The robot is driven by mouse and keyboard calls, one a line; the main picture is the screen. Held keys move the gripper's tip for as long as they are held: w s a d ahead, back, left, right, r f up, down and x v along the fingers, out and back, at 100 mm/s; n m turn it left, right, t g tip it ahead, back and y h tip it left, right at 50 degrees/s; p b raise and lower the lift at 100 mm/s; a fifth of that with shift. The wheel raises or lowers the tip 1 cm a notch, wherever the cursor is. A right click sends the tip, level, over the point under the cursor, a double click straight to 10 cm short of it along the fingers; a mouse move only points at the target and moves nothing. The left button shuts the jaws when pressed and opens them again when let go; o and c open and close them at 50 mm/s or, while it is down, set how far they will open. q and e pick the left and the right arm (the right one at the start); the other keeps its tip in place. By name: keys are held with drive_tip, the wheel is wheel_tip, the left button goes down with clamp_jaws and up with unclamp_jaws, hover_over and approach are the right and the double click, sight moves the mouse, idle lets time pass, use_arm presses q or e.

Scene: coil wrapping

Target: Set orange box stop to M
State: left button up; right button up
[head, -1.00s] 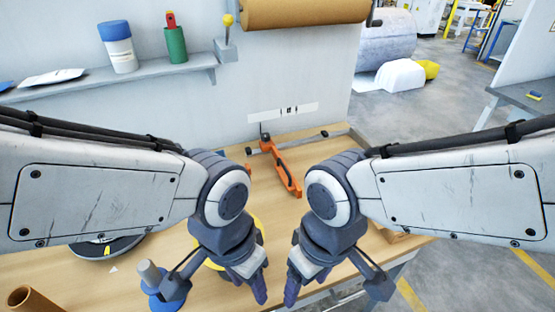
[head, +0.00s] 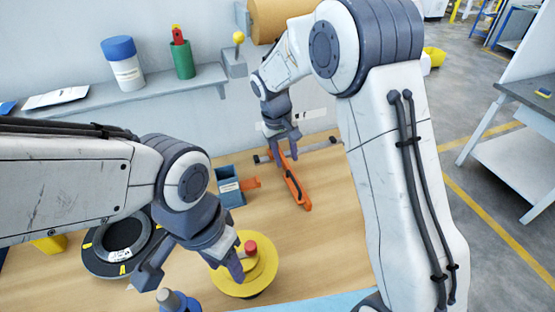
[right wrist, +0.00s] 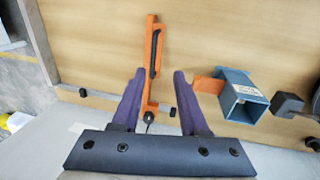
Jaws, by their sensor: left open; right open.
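An orange stop (head: 292,186), a long bar with a dark strip, sits at the grey rail (head: 325,145) along the back of the table. In the right wrist view the orange stop (right wrist: 151,75) lies between my open fingers; contact cannot be told. My right gripper (head: 282,157) is open, pointing down over the bar's rail end. A pale label strip (head: 311,115) is on the wall behind, partly hidden by my right gripper; its letters are unreadable. My left gripper (head: 195,272) is open and empty over the front left of the table.
A blue-grey box (head: 229,187) with an orange tab (head: 250,184) stands left of the stop. A yellow disc (head: 262,268) with a red knob and a dark round turntable (head: 118,243) lie nearer. A shelf (head: 130,88) and a brown roll (head: 280,18) are above.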

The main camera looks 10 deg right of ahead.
sight(294, 180)
drive_tip(key=d+f+p, duration=0.1)
drive_tip(key=f, duration=0.2)
drive_tip(key=w+d+f, duration=0.1)
drive_tip(key=f, duration=0.3)
drive_tip(key=w+f+p, duration=0.1)
drive_tip(key=f, duration=0.2)
drive_tip(key=shift+w+d+f+p, duration=0.2)
drive_tip(key=shift+d+f+p, duration=0.1)
drive_tip(key=shift+d+f, duration=0.1)
clamp_jaws()
idle(1.0)
